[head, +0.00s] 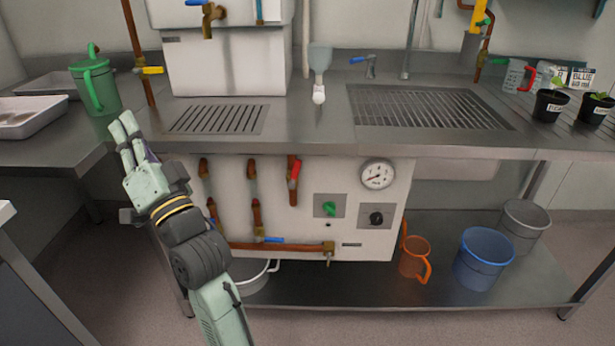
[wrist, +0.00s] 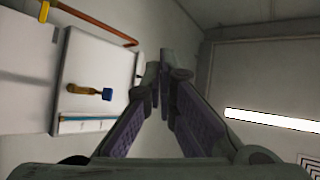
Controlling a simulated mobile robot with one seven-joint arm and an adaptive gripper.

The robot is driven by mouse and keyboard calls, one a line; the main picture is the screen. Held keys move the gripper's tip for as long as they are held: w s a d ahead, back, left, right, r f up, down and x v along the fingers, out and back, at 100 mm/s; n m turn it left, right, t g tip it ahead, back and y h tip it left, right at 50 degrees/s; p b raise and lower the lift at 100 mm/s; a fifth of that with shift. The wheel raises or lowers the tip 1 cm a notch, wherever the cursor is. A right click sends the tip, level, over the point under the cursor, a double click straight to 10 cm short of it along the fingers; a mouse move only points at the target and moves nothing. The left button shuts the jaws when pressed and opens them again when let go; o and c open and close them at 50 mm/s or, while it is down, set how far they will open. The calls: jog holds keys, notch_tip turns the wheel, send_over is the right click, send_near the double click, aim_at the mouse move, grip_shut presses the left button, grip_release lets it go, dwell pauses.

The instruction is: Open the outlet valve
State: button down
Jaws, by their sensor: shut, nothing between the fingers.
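No label marks the outlet valve, so I cannot tell which valve it is. On the white panel under the counter, a copper pipe has a red lever (head: 295,172). A lower horizontal pipe has a blue lever (head: 270,240) and ends at a small brass spout (head: 328,252). A brass tap (head: 211,20) with a blue handle is on the white tank; what looks like the same tap shows in the wrist view (wrist: 85,89). My gripper (head: 122,128) is shut and empty, raised in front of the counter's left part, apart from every valve. Its fingers also show in the wrist view (wrist: 160,75).
A green jug (head: 97,85) and a white tray (head: 30,116) stand on the left counter close to my gripper. The panel carries a gauge (head: 377,175), a green knob (head: 329,208) and a black knob (head: 376,218). A blue bucket (head: 482,258) stands on the lower shelf.

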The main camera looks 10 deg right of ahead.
jog(key=w+d+f+m+h, duration=0.35)
jog(key=d+f, duration=0.25)
jog(key=d, duration=0.2)
jog(key=w+d+f+m+h, duration=0.35)
jog(key=d+f+m, duration=0.2)
jog(key=d, duration=0.35)
jog(key=m+g+h+b, duration=0.1)
jog(key=m+g+h, duration=0.2)
jog(key=m+h, duration=0.4)
send_near(294, 175)
jog(key=s+d+m, duration=0.1)
jog(key=s+d, duration=0.3)
jog(key=d, duration=0.4)
jog(key=w+a+p, duration=0.3)
jog(key=w, duration=0.8)
jog(key=shift+w+r+y, duration=0.15)
jog(key=shift+r+y, duration=0.25)
jog(key=shift+a, duration=0.15)
